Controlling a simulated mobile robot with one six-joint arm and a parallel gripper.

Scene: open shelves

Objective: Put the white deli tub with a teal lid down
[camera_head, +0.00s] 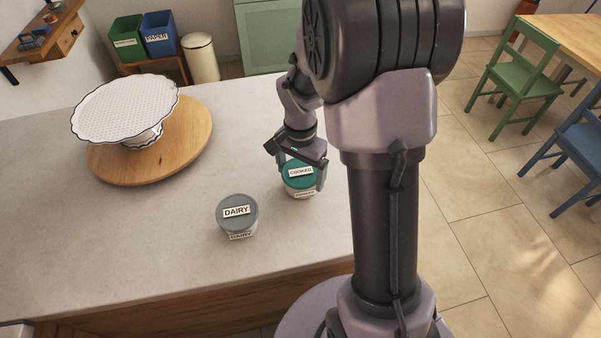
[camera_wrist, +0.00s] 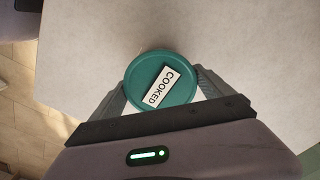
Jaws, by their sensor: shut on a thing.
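The white deli tub with a teal lid (camera_head: 299,177) is at the right part of the grey counter, its lid labelled COOKED. My gripper (camera_head: 296,172) is shut on it, coming from above with one finger at each side. In the wrist view the teal lid (camera_wrist: 161,84) lies between the two fingers (camera_wrist: 163,92). The tub stays upright. I cannot tell whether its base touches the counter (camera_head: 180,240).
A grey-lidded DAIRY tub (camera_head: 237,213) stands on the counter, left of and nearer than the held tub. A white cake stand (camera_head: 125,105) sits on a round wooden board (camera_head: 185,140) at the left. The counter's right edge is close to the held tub.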

